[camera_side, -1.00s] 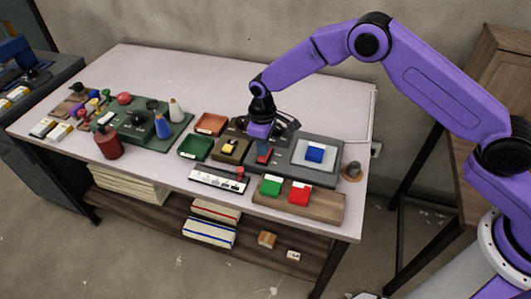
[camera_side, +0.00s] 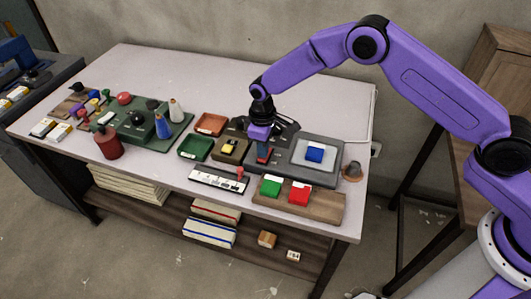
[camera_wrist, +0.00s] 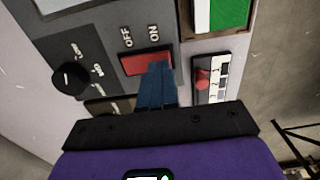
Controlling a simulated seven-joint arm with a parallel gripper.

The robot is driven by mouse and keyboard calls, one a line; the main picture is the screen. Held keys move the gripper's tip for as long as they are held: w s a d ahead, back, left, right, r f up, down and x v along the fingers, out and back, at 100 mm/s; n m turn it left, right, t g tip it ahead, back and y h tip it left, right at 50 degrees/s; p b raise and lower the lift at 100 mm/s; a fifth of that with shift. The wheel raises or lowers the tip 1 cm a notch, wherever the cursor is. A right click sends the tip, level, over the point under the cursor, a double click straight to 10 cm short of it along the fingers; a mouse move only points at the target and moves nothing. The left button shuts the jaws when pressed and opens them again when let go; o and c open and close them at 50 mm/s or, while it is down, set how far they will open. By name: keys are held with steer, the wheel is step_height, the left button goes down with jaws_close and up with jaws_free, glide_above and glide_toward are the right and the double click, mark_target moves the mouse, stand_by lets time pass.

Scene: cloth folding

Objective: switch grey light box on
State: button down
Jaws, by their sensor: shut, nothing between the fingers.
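The grey light box (camera_side: 329,179) lies on the table's right part, with a pale panel and a blue block (camera_side: 315,153) on that panel. Its red rocker switch (camera_wrist: 133,65) shows in the wrist view, marked OFF at the left and ON at the right. My gripper (camera_wrist: 158,68) is shut and empty. Its blue fingertips are over the right, ON end of the switch and hide part of it. In the side view my gripper (camera_side: 264,150) points down at the box's left part. I cannot tell whether the tips touch the switch.
A black knob (camera_wrist: 69,79) is left of the switch in the wrist view. A wooden board (camera_side: 325,207) with green and red blocks lies in front of the box. A white strip (camera_side: 216,180) and green tray (camera_side: 195,147) lie left. Bare tabletop is behind.

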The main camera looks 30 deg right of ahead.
steer(key=shift+f, duration=0.65)
stand_by(0.4)
steer(key=shift+r, duration=3.5)
